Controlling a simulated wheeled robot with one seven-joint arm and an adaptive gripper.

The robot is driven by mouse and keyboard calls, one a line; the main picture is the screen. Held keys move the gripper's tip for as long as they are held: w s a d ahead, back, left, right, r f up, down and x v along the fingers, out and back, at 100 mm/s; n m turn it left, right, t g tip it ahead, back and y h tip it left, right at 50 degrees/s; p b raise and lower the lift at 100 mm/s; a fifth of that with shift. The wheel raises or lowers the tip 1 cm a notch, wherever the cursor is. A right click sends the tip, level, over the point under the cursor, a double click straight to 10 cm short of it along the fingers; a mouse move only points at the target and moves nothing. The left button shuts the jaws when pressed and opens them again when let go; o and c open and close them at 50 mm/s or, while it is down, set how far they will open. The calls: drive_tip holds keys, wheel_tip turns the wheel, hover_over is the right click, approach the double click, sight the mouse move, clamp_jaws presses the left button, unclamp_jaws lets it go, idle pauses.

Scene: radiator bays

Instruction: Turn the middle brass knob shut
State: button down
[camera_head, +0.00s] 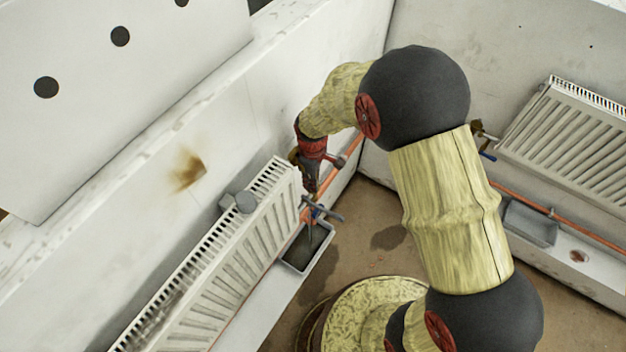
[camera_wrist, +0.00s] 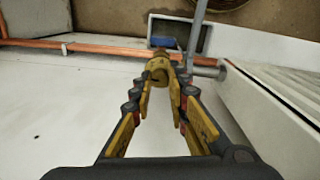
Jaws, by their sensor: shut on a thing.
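The brass knob (camera_wrist: 158,67) is at the far end of my fingers in the wrist view, beside the end of the white radiator (camera_wrist: 275,105). My gripper (camera_wrist: 164,76) is shut on this knob, with one yellow finger on each side of it.
A grey tray (camera_head: 327,237) with dark liquid stands below the valve. An orange pipe (camera_head: 343,166) runs along the wall. A second radiator (camera_head: 570,135) with a brass valve (camera_head: 477,128) hangs at right, above another grey tray (camera_head: 530,223). Floor shows between them, with dark stains.

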drive_tip(key=shift+m, duration=0.4)
drive_tip(key=m, duration=0.3)
drive_tip(key=shift+m+p, duration=0.3)
drive_tip(key=shift+p, duration=0.1)
drive_tip(key=m, duration=0.4)
drive_tip(key=shift+m, duration=0.3)
drive_tip(key=m, duration=0.4)
drive_tip(key=shift+m+p, duration=0.3)
drive_tip(key=shift+p, duration=0.05)
drive_tip(key=m, duration=0.4)
drive_tip(key=shift+m, duration=0.3)
drive_tip(key=c, duration=1.7)
unclamp_jaws()
